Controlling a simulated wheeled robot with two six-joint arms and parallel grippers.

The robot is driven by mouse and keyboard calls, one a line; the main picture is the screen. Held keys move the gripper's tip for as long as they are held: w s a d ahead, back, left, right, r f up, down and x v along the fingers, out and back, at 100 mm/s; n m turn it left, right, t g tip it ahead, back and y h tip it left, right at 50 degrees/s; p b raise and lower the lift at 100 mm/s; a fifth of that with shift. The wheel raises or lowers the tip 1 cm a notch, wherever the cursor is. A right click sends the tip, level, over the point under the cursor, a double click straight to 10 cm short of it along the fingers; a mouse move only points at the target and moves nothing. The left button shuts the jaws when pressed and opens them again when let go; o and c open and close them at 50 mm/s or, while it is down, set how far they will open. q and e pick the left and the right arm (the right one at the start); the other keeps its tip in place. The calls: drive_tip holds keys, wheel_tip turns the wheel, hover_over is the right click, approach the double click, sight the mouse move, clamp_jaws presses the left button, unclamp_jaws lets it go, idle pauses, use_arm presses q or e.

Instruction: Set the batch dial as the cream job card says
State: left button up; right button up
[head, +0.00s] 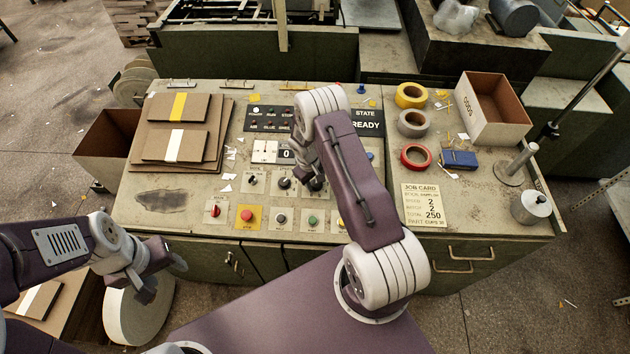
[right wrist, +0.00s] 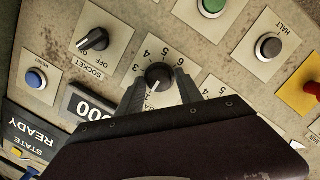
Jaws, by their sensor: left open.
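The cream job card (head: 424,205) lies on the right part of the console; I can read a 2 on two of its lines and TOTAL 250, while its small labels are blurred. The batch dial (right wrist: 158,74) is a round black knob on a pale numbered plate, with a white mark toward the lower part of the picture. My right gripper (right wrist: 160,84) is open, one finger on each side of the knob, with small gaps. In the head view my right arm partly hides this area. My left gripper (head: 146,278) is open and empty, off the console's front left.
Tape rolls (head: 413,123), a blue box (head: 459,159) and an open carton (head: 492,108) stand to the right. Greyboard sheets (head: 220,140) lie at left.

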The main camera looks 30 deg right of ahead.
drive_tip(key=c, duration=0.5)
drive_tip(key=shift+d, duration=0.1)
clamp_jaws()
drive_tip(key=m+b, duration=0.2)
drive_tip(key=m, duration=0.1)
drive_tip(key=shift+f+y, duration=0.2)
drive_tip(key=shift+y, duration=0.1)
drive_tip(key=shift+s+r+m+y+b, duration=0.15)
drive_tip(key=shift+m+b, duration=0.35)
drive_tip(key=shift+m, duration=0.65)
drive_tip(key=shift+f+m+y+b, duration=0.1)
drive_tip(key=shift+m+y+b, duration=0.25)
drive_tip(key=shift+m, duration=0.8)
drive_tip(key=o, duration=0.9)
unclamp_jaws()
drive_tip(key=shift+r, duration=0.1)
